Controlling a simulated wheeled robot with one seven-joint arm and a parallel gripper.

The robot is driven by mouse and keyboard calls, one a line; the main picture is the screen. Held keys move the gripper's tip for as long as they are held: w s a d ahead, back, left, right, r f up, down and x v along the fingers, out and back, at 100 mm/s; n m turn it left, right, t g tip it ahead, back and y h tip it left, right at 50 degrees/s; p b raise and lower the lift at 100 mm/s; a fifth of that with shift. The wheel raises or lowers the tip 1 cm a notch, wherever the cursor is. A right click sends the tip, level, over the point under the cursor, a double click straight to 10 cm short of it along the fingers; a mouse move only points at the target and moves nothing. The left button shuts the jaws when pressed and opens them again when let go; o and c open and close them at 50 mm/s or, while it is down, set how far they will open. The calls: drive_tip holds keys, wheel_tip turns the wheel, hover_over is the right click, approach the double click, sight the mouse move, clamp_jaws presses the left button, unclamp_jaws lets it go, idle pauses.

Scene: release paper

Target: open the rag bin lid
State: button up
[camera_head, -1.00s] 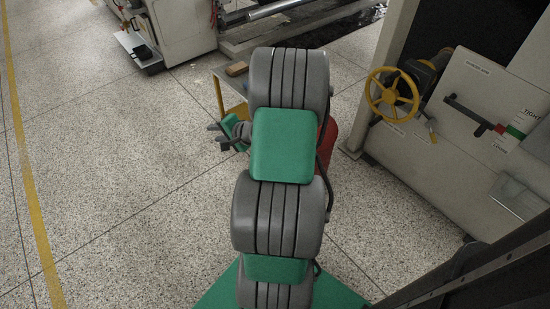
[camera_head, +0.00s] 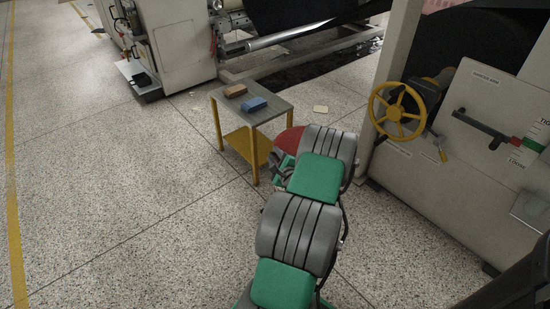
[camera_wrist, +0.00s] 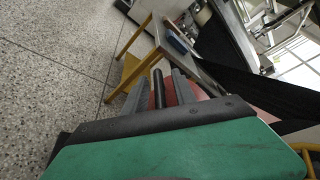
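The red rag bin (camera_head: 290,138) stands right of the small table in the head view, with its round red top partly hidden behind my arm. In the wrist view, the bin's red surface (camera_wrist: 170,93) shows between and beside my fingers. My gripper (camera_wrist: 158,88) is open, its two grey fingers apart. A dark bar (camera_wrist: 158,84) shows between the fingers; I cannot tell whether they touch it. In the head view my gripper (camera_head: 278,168) is at the bin's near left side, partly hidden by my arm. The lid's edge is not clear.
A small yellow-legged table (camera_head: 266,112) stands left of the bin, bearing a brown block (camera_head: 235,90) and a blue block (camera_head: 254,104). A machine with a yellow handwheel (camera_head: 397,109) stands to the right. The floor at left is clear.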

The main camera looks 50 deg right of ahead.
drive_tip(key=shift+c, duration=0.5)
clamp_jaws()
drive_tip(key=shift+r, duration=0.1)
idle(0.8)
